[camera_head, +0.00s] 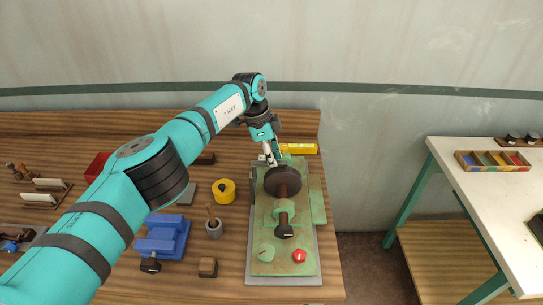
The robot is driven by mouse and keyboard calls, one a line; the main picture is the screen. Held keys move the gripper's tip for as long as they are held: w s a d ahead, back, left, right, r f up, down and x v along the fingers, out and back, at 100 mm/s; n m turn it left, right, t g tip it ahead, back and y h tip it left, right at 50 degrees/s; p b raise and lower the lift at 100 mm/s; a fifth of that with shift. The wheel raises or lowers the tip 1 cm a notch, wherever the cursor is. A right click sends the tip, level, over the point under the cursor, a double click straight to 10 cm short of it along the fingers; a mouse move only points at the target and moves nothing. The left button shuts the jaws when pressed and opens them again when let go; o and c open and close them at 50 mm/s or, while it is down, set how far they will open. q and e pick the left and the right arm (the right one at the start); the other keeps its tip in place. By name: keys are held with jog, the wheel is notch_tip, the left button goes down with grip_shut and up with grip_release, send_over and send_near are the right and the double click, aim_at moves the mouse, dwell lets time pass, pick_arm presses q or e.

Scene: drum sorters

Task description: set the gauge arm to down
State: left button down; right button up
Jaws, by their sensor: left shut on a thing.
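A green machine on a grey base plate (285,280) stands on the wooden bench. It has a dark round disc (283,179), a brown shaft, a green knob (266,252) and a red knob (299,256). My left gripper (271,158) reaches down at the machine's back left, just behind the disc. It is shut on a small part there, which appears to be the gauge arm. The fingers hide most of that part, so its angle cannot be told. My right gripper is not in view.
A yellow level (299,148) lies behind the machine. A yellow round tin (224,191), a grey cup with a brush (213,228), a blue block (162,237) and a small brown block (208,267) stand to its left. A white table (480,190) is at right, across a gap.

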aim_at(262, 162)
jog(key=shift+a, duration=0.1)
pick_arm(q)
jog(key=c, duration=1.1)
grip_release()
jog(key=shift+d, duration=0.2)
jog(key=shift+a, duration=0.15)
jog(key=v, duration=1.2)
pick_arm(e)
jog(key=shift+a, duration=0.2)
